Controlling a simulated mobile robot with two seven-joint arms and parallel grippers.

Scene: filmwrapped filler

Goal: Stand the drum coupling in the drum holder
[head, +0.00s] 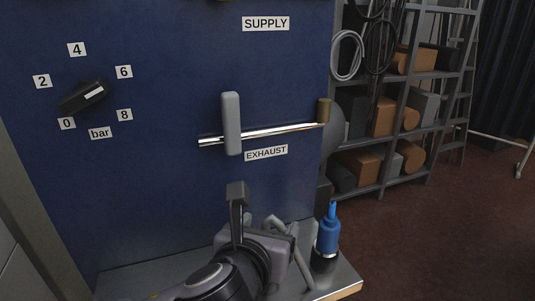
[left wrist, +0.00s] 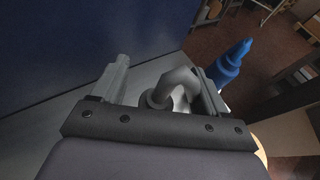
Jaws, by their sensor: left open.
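My left gripper (head: 262,212) is low in the middle of the head view, over the grey ledge at the foot of the blue panel. Its two fingers are apart in the left wrist view (left wrist: 160,82). A grey bent pipe piece (left wrist: 180,84) shows between and beyond them; I cannot tell if it touches a finger. A blue piece with a narrow tip (head: 328,237) stands upright in a black round cup (head: 322,263) right of the gripper. The blue piece also shows beyond the right finger in the wrist view (left wrist: 230,66). Neither coupling nor holder carries a label. My right gripper is out of view.
The blue panel (head: 165,190) rises behind the gripper, with a pressure knob (head: 83,96) and an exhaust lever (head: 231,123) on a chrome pipe (head: 275,133). The ledge (head: 125,283) is narrow. A loaded shelf rack (head: 400,125) stands behind; floor (head: 440,235) is clear at right.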

